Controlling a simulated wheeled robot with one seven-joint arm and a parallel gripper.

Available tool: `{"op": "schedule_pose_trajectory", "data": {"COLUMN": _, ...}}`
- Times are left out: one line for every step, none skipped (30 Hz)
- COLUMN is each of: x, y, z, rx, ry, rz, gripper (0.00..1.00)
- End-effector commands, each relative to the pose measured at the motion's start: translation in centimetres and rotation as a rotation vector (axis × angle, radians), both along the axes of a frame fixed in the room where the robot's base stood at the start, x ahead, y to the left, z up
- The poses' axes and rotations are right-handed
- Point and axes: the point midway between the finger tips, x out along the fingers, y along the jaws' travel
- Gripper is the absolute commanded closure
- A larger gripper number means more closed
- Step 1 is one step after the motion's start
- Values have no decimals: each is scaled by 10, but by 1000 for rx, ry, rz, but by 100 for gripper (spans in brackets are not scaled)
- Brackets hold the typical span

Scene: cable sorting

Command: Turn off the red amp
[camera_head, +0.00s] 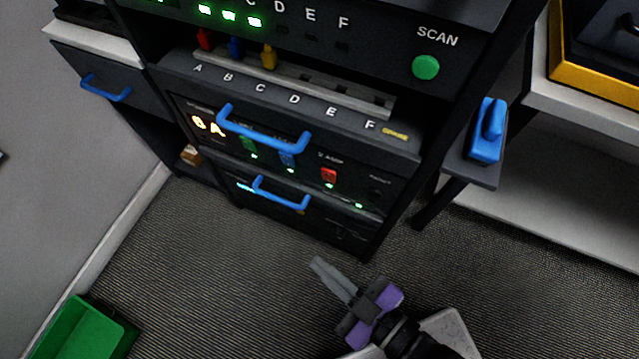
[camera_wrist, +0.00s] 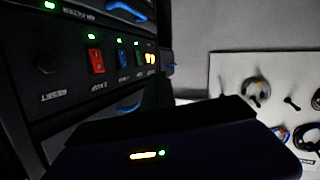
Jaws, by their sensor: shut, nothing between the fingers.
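The red amp switch (camera_head: 329,176) is on the lower front panel of the dark rack, right of a blue switch (camera_head: 288,160) and a green switch (camera_head: 248,146). A small green light glows beside it. In the wrist view the red switch (camera_wrist: 96,60) is clear and unobstructed, with its light lit. My gripper (camera_head: 319,263) is shut and empty, over the floor in front of the rack. It is apart from the switch, with its fingertips pointing toward the rack. Which way the switch is tipped is hard to tell.
Blue handles (camera_head: 262,137) (camera_head: 279,196) stick out from the rack front near the switches. A round black reset knob (camera_wrist: 47,64) sits beside the red switch. A green bin (camera_head: 80,332) is on the floor at lower left. The floor before the rack is clear.

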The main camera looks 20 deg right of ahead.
Motion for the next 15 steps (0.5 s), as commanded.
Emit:
{"op": "schedule_pose_trajectory", "data": {"x": 8, "y": 17, "z": -16, "rx": -43, "ry": 7, "rz": 40, "gripper": 100}}
{"op": "schedule_pose_trajectory", "data": {"x": 12, "y": 25, "z": -26, "rx": -71, "ry": 14, "rz": 60, "gripper": 100}}
{"op": "schedule_pose_trajectory", "data": {"x": 16, "y": 36, "z": -40, "rx": -113, "ry": 25, "rz": 84, "gripper": 100}}
{"op": "schedule_pose_trajectory", "data": {"x": 19, "y": 44, "z": -50, "rx": -147, "ry": 33, "rz": 101, "gripper": 100}}
{"op": "schedule_pose_trajectory", "data": {"x": 23, "y": 52, "z": -59, "rx": -180, "ry": 40, "rz": 117, "gripper": 100}}
{"op": "schedule_pose_trajectory", "data": {"x": 27, "y": 62, "z": -72, "rx": -228, "ry": 49, "rz": 135, "gripper": 100}}
{"op": "schedule_pose_trajectory", "data": {"x": 31, "y": 68, "z": -82, "rx": -265, "ry": 56, "rz": 146, "gripper": 100}}
{"op": "schedule_pose_trajectory", "data": {"x": 35, "y": 75, "z": -91, "rx": -303, "ry": 61, "rz": 158, "gripper": 100}}
{"op": "schedule_pose_trajectory", "data": {"x": 39, "y": 84, "z": -102, "rx": -353, "ry": 67, "rz": 171, "gripper": 100}}
{"op": "schedule_pose_trajectory", "data": {"x": 43, "y": 90, "z": -110, "rx": -393, "ry": 71, "rz": 177, "gripper": 100}}
{"op": "schedule_pose_trajectory", "data": {"x": 47, "y": 96, "z": -118, "rx": -434, "ry": 74, "rz": 184, "gripper": 100}}
{"op": "schedule_pose_trajectory", "data": {"x": 52, "y": 103, "z": -127, "rx": -488, "ry": 77, "rz": 188, "gripper": 100}}
{"op": "schedule_pose_trajectory", "data": {"x": 56, "y": 108, "z": -134, "rx": -531, "ry": 79, "rz": 187, "gripper": 100}}
{"op": "schedule_pose_trajectory", "data": {"x": 60, "y": 113, "z": -140, "rx": -575, "ry": 80, "rz": 186, "gripper": 100}}
{"op": "schedule_pose_trajectory", "data": {"x": 66, "y": 119, "z": -147, "rx": -632, "ry": 80, "rz": 181, "gripper": 100}}
